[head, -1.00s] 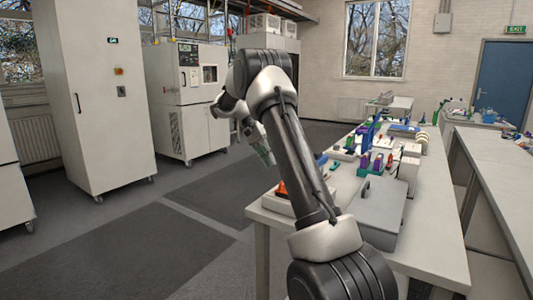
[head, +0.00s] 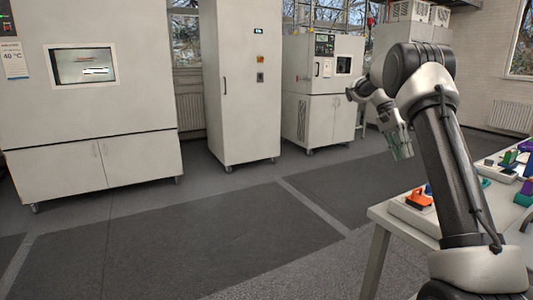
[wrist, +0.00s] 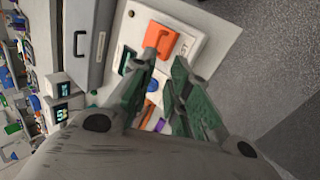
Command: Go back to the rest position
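My arm rises on the right of the head view and bends over at the top. My gripper (head: 402,152) hangs from it, fingers down, in front of the white cabinets and beyond the table's left end. In the wrist view my gripper (wrist: 164,60) has its two green-padded fingers apart, with nothing held between them. The table (head: 385,222) lies below in that view, and an orange object (wrist: 162,40) on a white block shows just past the fingertips. The orange object also shows in the head view (head: 418,199).
A large chamber with a window (head: 90,130), a tall cabinet (head: 240,90) and a smaller chamber (head: 318,90) stand along the back. Several coloured items lie on the table. The grey floor (head: 200,240) at the left and centre is clear.

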